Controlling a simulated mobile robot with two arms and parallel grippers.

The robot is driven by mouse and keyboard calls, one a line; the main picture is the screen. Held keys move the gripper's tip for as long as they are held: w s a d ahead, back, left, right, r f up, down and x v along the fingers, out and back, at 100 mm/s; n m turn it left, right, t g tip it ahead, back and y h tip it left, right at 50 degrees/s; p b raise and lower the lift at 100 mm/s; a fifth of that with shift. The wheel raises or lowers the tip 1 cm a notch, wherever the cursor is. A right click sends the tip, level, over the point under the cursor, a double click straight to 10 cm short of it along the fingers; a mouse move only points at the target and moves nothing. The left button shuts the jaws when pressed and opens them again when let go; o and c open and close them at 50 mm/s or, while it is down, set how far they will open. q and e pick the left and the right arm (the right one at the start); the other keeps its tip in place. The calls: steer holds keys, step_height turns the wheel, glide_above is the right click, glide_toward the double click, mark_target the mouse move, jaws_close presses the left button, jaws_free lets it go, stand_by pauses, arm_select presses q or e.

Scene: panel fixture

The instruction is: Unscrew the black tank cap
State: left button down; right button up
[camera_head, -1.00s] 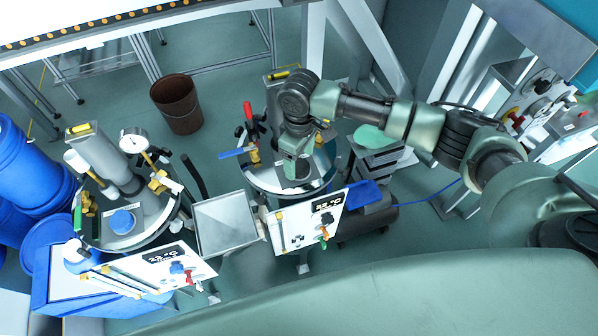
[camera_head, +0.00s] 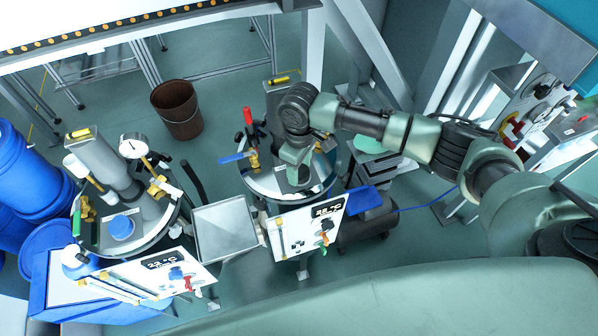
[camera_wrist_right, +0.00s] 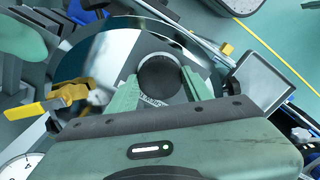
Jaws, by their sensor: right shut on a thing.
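The black tank cap (camera_wrist_right: 160,76) is round and sits on the metal lid of the right-hand tank (camera_head: 262,184). My right gripper (camera_wrist_right: 158,82) is shut on it, with one green finger on each side of the cap in the right wrist view. In the head view my right gripper (camera_head: 294,168) points down over the tank lid and hides most of the cap. I cannot tell how far the cap is unscrewed. My left gripper is not in view.
A blue-handled valve (camera_head: 238,158) and a red handle (camera_head: 247,116) stand beside my gripper on the tank. A second tank with a blue cap (camera_head: 122,227) stands at left. A grey tray (camera_head: 224,230) lies between the tanks. A brown bin (camera_head: 177,110) stands behind.

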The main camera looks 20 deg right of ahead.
steer(key=shift+r+n+p, duration=0.1)
steer(key=shift+n+p, duration=0.3)
steer(key=shift+n, duration=1.2)
steer(key=shift+n+p, duration=0.35)
steer(key=shift+n, duration=1.35)
steer(key=shift+n+p, duration=0.3)
steer(key=shift+n, duration=1.4)
